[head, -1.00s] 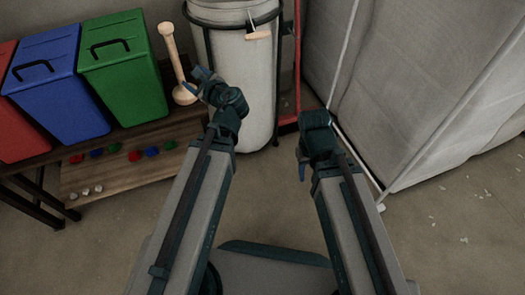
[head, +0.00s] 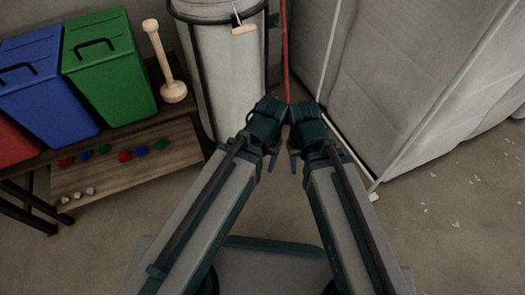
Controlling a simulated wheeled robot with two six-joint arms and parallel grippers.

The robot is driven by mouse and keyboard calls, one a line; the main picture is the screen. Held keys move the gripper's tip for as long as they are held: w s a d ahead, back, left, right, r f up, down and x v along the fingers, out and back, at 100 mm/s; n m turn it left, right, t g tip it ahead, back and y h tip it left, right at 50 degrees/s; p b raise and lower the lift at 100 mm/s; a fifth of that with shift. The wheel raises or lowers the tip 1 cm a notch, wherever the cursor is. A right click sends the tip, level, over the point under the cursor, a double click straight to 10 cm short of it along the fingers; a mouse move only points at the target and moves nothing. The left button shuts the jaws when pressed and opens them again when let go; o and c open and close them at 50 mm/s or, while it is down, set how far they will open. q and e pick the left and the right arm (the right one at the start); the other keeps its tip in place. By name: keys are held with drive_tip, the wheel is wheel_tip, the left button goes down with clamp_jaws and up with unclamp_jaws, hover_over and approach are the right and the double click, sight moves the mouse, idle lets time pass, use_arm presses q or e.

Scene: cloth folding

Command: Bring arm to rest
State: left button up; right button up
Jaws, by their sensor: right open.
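My left arm comes up from the lower left, with its wrist bent over. Its gripper (head: 272,162) points down toward the floor, and only a small blue fingertip shows. I cannot tell whether its jaws are apart. My right arm comes up from the lower right with its wrist bent the same way. My right gripper (head: 293,163) hangs open just to the right of the left one, with a blue fingertip showing. Nothing shows held in either gripper. The two wrists are very close side by side at the picture's middle. No cloth is recognisable.
A low wooden table (head: 178,150) at left bears a blue bin (head: 45,95), a green bin (head: 110,70), a wooden pestle-like object (head: 163,60) and small coloured pieces. A pale cylinder (head: 228,70) stands behind my arms. A grey fabric-covered block (head: 420,80) fills the right. Floor shows between.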

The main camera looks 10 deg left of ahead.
wheel_tip(320, 180, up, 38)
drive_tip(key=p, duration=3.8)
drive_tip(key=shift+r, duration=0.2)
